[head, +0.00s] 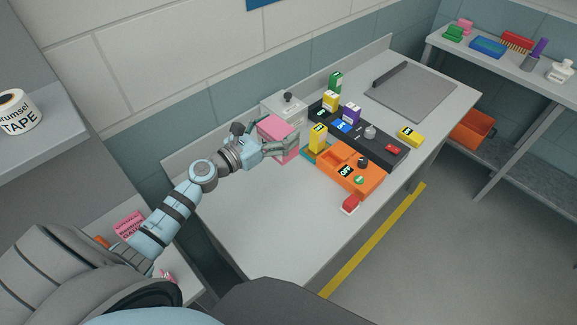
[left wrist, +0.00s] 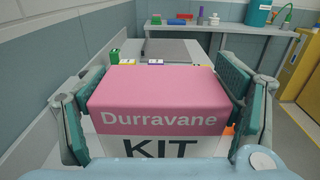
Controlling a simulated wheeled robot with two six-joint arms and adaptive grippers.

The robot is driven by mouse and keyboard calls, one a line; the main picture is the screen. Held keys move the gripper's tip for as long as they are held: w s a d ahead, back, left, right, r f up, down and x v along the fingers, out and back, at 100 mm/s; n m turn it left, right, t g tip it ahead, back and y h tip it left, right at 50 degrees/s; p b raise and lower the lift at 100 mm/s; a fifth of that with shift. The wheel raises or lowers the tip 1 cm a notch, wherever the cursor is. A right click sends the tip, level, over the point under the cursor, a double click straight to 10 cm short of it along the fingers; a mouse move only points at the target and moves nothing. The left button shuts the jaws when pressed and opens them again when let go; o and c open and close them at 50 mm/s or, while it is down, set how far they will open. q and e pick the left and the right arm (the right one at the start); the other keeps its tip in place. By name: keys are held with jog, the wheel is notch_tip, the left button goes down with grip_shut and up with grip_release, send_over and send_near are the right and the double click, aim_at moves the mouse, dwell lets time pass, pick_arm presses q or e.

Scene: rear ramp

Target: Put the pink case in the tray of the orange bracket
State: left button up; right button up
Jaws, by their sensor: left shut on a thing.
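The pink case (head: 279,133) is held up over the bench, left of the orange bracket. In the left wrist view the pink case (left wrist: 155,100) reads "Durravane", with a white face lettered "KIT" below. My left gripper (head: 282,145) is shut on it, with one finger on each side, as the left wrist view (left wrist: 160,105) shows. The orange bracket (head: 372,183) lies on the bench to the right, with a shallow recess, an "OFF" label, a black knob and a green button. The case's underside is hidden. My right gripper is in neither view.
A yellow box (head: 317,139) stands between the case and the bracket. A pale box with a black knob (head: 285,108) is behind the case. A dark strip (head: 385,142) with several small items lies behind the bracket. The bench's near left is clear.

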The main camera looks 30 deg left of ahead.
pick_arm(q)
notch_tip(320, 180, down, 17)
jog(key=b, duration=0.8)
jog(key=shift+s+d+r, duration=0.1)
jog(key=shift+s+r, duration=0.05)
jog(key=shift+r, duration=0.2)
jog(key=shift+f, duration=0.25)
jog(key=o, duration=1.5)
jog(key=shift+c, duration=0.2)
jog(key=shift+o, duration=0.5)
jog(key=shift+r, duration=0.1)
jog(key=shift+r, duration=0.1)
